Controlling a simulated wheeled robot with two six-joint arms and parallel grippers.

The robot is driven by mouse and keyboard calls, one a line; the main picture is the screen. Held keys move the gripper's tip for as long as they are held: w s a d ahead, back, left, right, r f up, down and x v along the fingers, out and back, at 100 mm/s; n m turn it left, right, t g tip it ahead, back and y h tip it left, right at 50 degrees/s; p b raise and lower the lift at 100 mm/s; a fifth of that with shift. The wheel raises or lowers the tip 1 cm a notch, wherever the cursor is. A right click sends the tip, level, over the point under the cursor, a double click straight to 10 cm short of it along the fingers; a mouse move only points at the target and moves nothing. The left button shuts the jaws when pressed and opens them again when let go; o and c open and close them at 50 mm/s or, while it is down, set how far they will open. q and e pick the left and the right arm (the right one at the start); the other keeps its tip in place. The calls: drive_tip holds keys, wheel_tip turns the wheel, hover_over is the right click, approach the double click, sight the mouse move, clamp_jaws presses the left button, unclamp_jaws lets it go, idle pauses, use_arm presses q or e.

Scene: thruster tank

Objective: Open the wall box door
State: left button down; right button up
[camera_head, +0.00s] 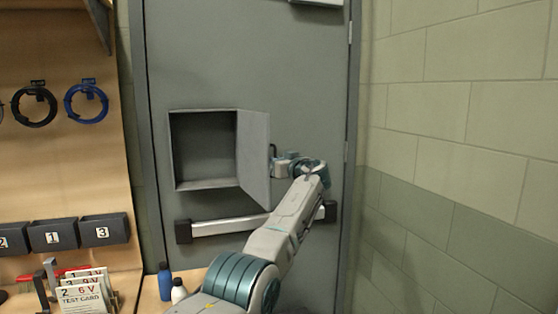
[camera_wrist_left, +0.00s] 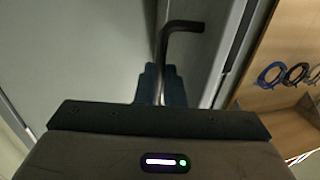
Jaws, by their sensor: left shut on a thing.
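The wall box (camera_head: 205,150) is a grey, empty-looking recess mounted on the large grey door. Its door (camera_head: 254,155) is hinged at the right side of the opening and stands swung well out to the right, so the inside shows. My left gripper (camera_head: 278,164) is at the outer face of that door, near its free edge. In the left wrist view my left gripper (camera_wrist_left: 161,86) is shut on the dark bent handle (camera_wrist_left: 182,27), whose upper part sticks out beyond the fingers. My right gripper is not in view.
A push bar (camera_head: 228,227) crosses the large door (camera_head: 250,70) below the box. At left, blue and black cable loops (camera_head: 86,103) hang on a wooden panel above numbered bins (camera_head: 52,235). Blue and white bottles (camera_head: 165,281) stand lower down. A block wall (camera_head: 450,130) is at right.

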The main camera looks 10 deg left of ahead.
use_arm(q)
drive_tip(key=shift+a+r, duration=0.1)
drive_tip(key=shift+r, duration=0.1)
idle(0.4)
drive_tip(key=c, duration=1.7)
unclamp_jaws()
drive_tip(key=shift+o, duration=0.8)
drive_tip(key=shift+w+a+f, duration=0.15)
drive_tip(key=shift+a+f, duration=0.05)
drive_tip(key=shift+a, duration=0.05)
drive_tip(key=shift+d, duration=0.1)
drive_tip(key=b+v, duration=0.6)
drive_tip(key=v, duration=0.4)
drive_tip(key=shift+d+b, duration=0.2)
drive_tip(key=shift+b, duration=0.1)
